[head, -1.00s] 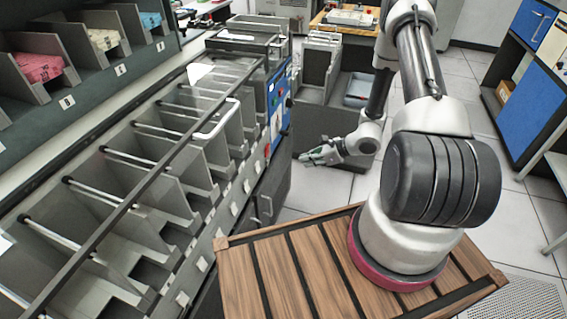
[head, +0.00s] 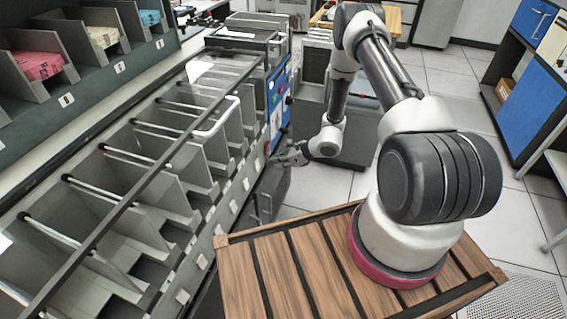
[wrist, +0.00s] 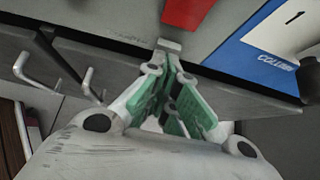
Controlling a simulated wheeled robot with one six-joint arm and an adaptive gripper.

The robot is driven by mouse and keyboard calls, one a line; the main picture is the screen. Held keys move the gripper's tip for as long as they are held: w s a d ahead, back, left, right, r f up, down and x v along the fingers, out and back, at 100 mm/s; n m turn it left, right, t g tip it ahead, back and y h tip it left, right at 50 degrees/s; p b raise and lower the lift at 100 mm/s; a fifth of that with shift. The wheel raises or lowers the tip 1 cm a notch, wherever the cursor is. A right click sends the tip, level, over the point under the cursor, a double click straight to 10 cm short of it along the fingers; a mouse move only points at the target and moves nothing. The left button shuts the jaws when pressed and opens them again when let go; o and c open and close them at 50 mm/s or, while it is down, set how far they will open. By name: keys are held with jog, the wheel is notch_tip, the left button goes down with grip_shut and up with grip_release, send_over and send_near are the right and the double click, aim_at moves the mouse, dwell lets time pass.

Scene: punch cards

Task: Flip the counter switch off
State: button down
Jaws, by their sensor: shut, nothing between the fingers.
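My gripper (head: 276,159) is at the front of the grey machine, by the lower end of its blue control panel (head: 277,98). In the wrist view its green-padded fingers (wrist: 168,48) are shut and empty. Their tips are close to the grey front face, just below a red part (wrist: 188,10). I cannot tell whether they touch it. A blue panel with a white label "1" and the word "COLUMN" (wrist: 277,60) is to their right. I cannot make out the counter switch for certain, nor its position.
The card sorter's row of grey pockets (head: 150,185) runs along the left. Metal handles (wrist: 38,70) stick out near the gripper in the wrist view. A shelf (head: 66,97) with coloured card stacks is at upper left. Open tiled floor lies to the right.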

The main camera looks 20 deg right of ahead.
jog(key=shift+w+a+r, duration=0.2)
jog(key=shift+a, duration=0.1)
dwell(0.4)
jog(key=shift+r, duration=0.8)
